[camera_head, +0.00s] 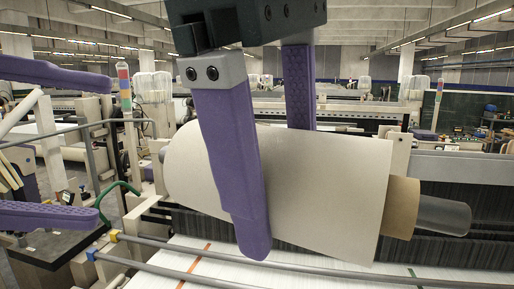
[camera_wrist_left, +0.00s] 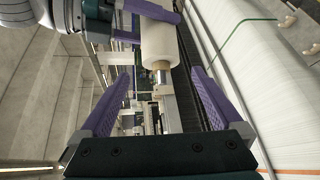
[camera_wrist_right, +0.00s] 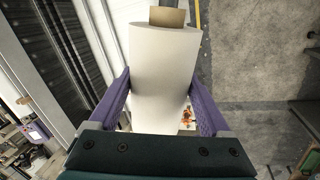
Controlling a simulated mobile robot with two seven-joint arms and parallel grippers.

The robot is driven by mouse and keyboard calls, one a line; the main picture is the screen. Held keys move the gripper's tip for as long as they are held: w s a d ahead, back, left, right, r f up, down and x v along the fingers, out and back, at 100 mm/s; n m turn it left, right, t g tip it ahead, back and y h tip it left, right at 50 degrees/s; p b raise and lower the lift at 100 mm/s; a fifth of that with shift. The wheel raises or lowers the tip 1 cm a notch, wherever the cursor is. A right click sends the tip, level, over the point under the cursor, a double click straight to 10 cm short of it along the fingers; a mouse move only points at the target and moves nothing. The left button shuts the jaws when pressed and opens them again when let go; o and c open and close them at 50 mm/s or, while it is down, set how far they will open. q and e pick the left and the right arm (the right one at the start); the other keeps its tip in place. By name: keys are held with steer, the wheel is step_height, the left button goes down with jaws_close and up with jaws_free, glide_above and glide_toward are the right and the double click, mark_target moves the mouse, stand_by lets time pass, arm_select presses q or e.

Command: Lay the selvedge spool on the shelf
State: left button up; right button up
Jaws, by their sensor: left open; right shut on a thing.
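The selvedge spool (camera_head: 315,185) is a large white cylinder with a brown core and a grey tube end at its right, tilted slightly down to the right in the head view. My right gripper (camera_head: 275,200) is shut around its body, one finger in front and one behind. The right wrist view shows the spool (camera_wrist_right: 165,75) between both fingers. My left gripper (camera_head: 103,148) is open and empty at the head view's left edge. In the left wrist view, the spool (camera_wrist_left: 158,40) lies beyond its fingers. I cannot clearly pick out the shelf.
A loom with white warp (camera_head: 240,265) and grey rails (camera_head: 300,262) runs beneath the spool. A dark flat top (camera_head: 50,243) stands at lower left beside a green hose (camera_head: 118,190). A signal tower (camera_head: 125,90) rises behind. Grey floor (camera_wrist_right: 255,60) is open in the right wrist view.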

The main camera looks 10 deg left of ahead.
arm_select(q)
steer(key=x, duration=1)
steer(key=shift+w+d+f, duration=0.1)
steer(key=shift+w+d, duration=0.05)
steer(key=c, duration=1.4)
steer(key=shift+c, duration=0.7)
arm_select(e)
steer(key=o, duration=1.5)
steer(key=shift+o, duration=0.2)
steer(key=shift+d, duration=0.1)
